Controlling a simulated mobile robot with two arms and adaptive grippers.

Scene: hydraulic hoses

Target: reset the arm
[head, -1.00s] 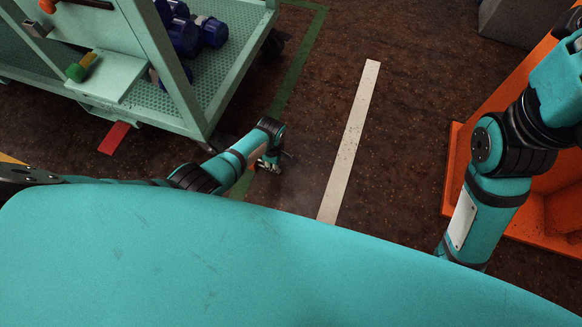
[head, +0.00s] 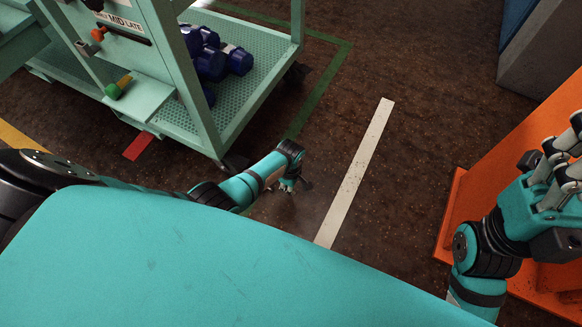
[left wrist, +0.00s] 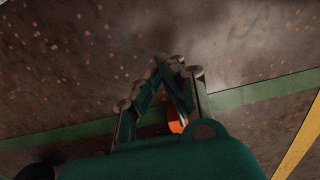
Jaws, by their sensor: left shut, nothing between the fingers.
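My left gripper (head: 291,184) hangs low over the floor beside the green cart in the head view. In the left wrist view its fingers (left wrist: 172,64) meet at the tips, shut and empty. A small orange patch shows between the finger bases; I cannot tell what it is. My right gripper (head: 562,165) is at the right edge of the head view, in front of the orange container. Its fingers point up and are partly cut off by the frame, so its opening is unclear.
A green wheeled cart (head: 262,92) holds blue parts (head: 210,60) on its perforated shelf at upper left. An orange container (head: 500,150) stands at right, close to my right arm. A grey block (head: 545,60) is beyond. Open floor with a white strip (head: 358,175) lies between.

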